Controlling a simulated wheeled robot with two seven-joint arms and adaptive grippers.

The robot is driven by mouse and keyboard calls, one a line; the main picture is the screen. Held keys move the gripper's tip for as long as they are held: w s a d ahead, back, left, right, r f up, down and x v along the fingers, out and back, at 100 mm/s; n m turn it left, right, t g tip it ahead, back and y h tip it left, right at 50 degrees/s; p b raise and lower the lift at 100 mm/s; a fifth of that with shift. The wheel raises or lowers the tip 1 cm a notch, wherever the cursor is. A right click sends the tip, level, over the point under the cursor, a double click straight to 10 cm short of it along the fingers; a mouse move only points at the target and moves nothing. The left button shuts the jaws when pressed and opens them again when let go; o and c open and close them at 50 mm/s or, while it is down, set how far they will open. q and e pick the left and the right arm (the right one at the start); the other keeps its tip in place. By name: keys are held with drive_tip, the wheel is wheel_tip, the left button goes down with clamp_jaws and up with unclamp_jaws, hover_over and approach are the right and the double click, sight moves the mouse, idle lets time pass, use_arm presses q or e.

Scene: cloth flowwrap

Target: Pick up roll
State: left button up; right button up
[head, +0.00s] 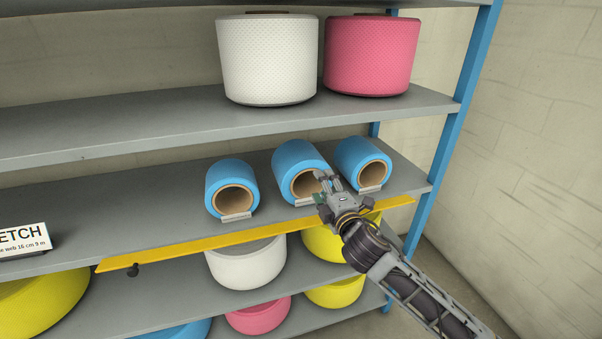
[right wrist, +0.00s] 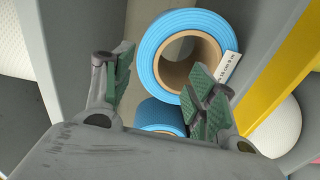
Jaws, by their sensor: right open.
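Three blue rolls with hollow brown cores lie on the middle shelf (head: 130,208), their open ends facing outward: a left roll (head: 222,174), a middle roll (head: 294,155) and a right roll (head: 357,150). My right gripper (head: 328,180) is open and empty in front of the middle roll, covering part of its right side. In the right wrist view, one blue roll (right wrist: 152,52) shows its ring end beyond the spread fingers (right wrist: 163,92). The right finger overlaps its rim; I cannot tell whether they touch. A second blue roll (right wrist: 158,112) shows lower. My left gripper is not in view.
A yellow strip (head: 190,250) runs along the shelf's front edge, with small labels before the rolls. A white spool (head: 267,60) and a pink spool (head: 371,55) stand on the shelf above. More spools sit below. A blue rack post (head: 455,120) stands at right.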

sight(311, 168)
drive_tip(key=shift+w+a+r+n, duration=0.15)
drive_tip(key=shift+r+n, duration=0.15)
drive_tip(key=shift+w, duration=0.1)
drive_tip(key=shift+p+x, duration=0.35)
drive_tip(key=shift+x, duration=3.8)
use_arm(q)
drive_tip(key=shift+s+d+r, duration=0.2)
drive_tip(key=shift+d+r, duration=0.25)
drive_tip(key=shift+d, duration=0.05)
use_arm(e)
drive_tip(key=shift+a, duration=0.15)
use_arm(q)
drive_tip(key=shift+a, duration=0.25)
use_arm(e)
drive_tip(key=shift+r, duration=0.1)
